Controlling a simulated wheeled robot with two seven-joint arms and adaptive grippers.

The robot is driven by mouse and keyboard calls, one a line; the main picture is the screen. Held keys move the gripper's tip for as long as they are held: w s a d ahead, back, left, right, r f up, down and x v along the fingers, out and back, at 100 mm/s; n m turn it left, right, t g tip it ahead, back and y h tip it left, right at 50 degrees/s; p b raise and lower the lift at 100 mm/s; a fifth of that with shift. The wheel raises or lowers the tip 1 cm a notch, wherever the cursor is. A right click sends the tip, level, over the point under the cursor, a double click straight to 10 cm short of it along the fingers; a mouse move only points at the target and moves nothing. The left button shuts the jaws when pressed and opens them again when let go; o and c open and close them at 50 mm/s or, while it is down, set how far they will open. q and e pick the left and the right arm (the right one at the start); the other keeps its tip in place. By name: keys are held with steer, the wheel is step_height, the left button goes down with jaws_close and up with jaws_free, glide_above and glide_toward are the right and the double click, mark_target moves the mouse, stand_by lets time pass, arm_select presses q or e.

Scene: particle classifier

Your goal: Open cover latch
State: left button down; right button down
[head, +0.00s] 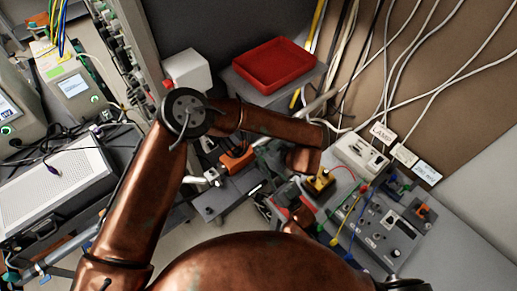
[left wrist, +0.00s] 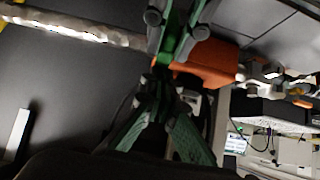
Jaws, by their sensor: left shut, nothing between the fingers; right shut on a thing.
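An orange block-like part (head: 236,158) with a pale metal fitting on its left is in the middle of the head view. It shows larger in the left wrist view (left wrist: 210,63); I cannot tell which part of it is a latch. My left gripper (left wrist: 162,90) has green fingers that come together just below the orange part, shut and empty. In the head view my copper left arm hides much of it.
A red tray (head: 275,62) sits on a grey box at the back. A grey control panel (head: 375,225) with knobs and coloured leads is at right, a yellow block (head: 318,183) beside it. Instruments and a white vented case (head: 60,178) fill the left. Loose cables hang behind.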

steer(key=c, duration=1.9)
jaws_free()
steer(key=shift+w, duration=0.1)
steer(key=shift+c, duration=0.2)
